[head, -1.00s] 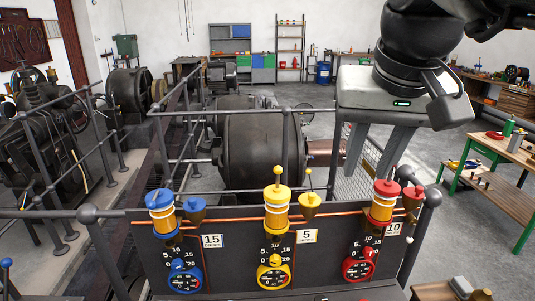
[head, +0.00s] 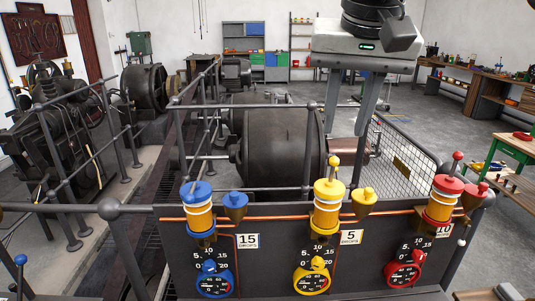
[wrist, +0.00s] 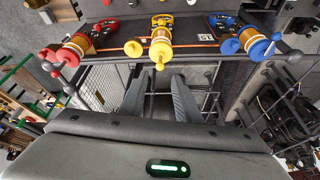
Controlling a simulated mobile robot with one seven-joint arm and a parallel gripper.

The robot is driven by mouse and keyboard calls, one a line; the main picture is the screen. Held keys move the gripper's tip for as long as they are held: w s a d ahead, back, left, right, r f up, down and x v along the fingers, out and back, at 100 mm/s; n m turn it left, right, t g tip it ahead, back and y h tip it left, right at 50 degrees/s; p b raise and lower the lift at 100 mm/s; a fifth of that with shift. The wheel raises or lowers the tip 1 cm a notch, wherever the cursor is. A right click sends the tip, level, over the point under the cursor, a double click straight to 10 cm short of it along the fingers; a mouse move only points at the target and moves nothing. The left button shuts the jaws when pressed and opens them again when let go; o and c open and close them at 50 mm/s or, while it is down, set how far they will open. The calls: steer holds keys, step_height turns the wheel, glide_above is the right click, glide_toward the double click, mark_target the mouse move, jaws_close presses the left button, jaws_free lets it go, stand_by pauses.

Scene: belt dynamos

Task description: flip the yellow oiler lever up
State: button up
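The yellow oiler (head: 328,205) stands on the dark panel between the blue oiler (head: 197,210) and the red oiler (head: 443,200). My gripper (head: 346,132) is open and empty, fingers pointing down. In the head view its tips appear above and behind the yellow oiler, apart from it. The gripper (wrist: 160,82) also shows in the wrist view.
A yellow cup (head: 364,203) stands right of the yellow oiler, and a yellow-ringed dial (head: 312,280) sits below. A copper pipe (head: 275,217) runs along the panel. Dark railings (head: 240,106) and a large machine drum (head: 280,148) stand behind. Open floor lies beyond.

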mark_target(335, 160)
steer(key=b+x, duration=0.1)
steer(key=x, duration=1.2)
steer(key=shift+s+a+b, duration=0.1)
steer(key=shift+b, duration=0.25)
